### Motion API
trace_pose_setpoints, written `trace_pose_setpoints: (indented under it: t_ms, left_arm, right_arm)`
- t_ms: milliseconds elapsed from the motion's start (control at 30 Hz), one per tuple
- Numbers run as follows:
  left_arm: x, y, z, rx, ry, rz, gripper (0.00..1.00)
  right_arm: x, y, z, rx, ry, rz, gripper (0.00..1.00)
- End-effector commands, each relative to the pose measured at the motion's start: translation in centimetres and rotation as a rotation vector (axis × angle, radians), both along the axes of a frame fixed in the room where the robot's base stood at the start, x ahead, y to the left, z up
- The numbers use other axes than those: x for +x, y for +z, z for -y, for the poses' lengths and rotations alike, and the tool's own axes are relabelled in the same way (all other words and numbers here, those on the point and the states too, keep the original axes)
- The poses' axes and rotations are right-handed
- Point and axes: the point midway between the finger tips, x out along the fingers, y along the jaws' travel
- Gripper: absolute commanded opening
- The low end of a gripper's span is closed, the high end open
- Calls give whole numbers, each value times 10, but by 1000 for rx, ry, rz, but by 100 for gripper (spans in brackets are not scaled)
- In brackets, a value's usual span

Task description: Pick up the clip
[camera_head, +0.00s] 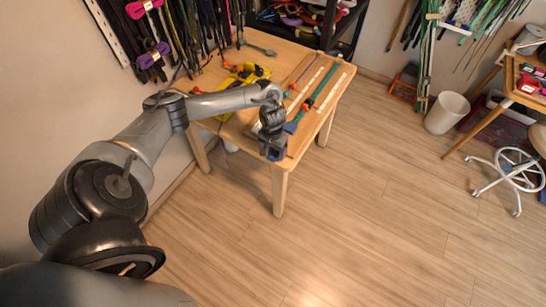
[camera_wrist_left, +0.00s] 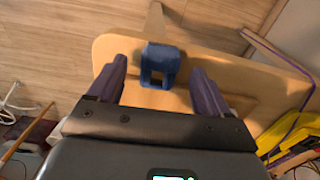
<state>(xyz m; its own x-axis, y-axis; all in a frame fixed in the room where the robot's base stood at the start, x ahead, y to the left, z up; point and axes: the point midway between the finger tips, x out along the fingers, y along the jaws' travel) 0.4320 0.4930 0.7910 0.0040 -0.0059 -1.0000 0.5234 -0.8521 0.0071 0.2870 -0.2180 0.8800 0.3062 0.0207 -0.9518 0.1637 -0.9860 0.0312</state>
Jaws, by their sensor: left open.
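A blue clip (camera_wrist_left: 161,64) with a square opening in its face shows in the left wrist view, over the wooden table (camera_wrist_left: 225,72) close to its edge. My left gripper (camera_wrist_left: 158,70) is open, with one dark purple finger on each side of the clip and a visible gap to both. Nothing is held. In the head view my left gripper (camera_head: 274,153) points down at the near corner of the table (camera_head: 283,166). I cannot make out the clip apart from the gripper there. My right gripper is not in view.
A board with long cords (camera_head: 318,95) lies on the table's right side. Yellow items (camera_head: 243,75) lie behind my left arm; a yellow thing (camera_wrist_left: 290,122) also shows in the wrist view. A white bin (camera_head: 447,112) stands on the floor. The floor in front is clear.

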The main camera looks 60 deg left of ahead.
Motion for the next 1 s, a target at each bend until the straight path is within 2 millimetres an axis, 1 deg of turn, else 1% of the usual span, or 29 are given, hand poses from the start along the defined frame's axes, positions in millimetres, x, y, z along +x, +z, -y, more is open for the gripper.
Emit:
trace_pose_setpoints:
  t_ms: [33,133,400,433,800,1000]
  left_arm:
    - [0,-7,1,-1,0,-1,79]
    - [-1,-14,0,0,-1,-1,79]
    - [0,-15,0,0,-1,0,79]
    - [0,-15,0,0,-1,0,77]
    - [0,-15,0,0,-1,0,20]
    - [0,-15,0,0,-1,0,19]
  right_arm:
    - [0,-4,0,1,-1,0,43]
    - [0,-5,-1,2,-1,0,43]
    - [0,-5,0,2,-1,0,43]
    - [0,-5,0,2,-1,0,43]
    - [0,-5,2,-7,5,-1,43]
    - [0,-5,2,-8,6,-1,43]
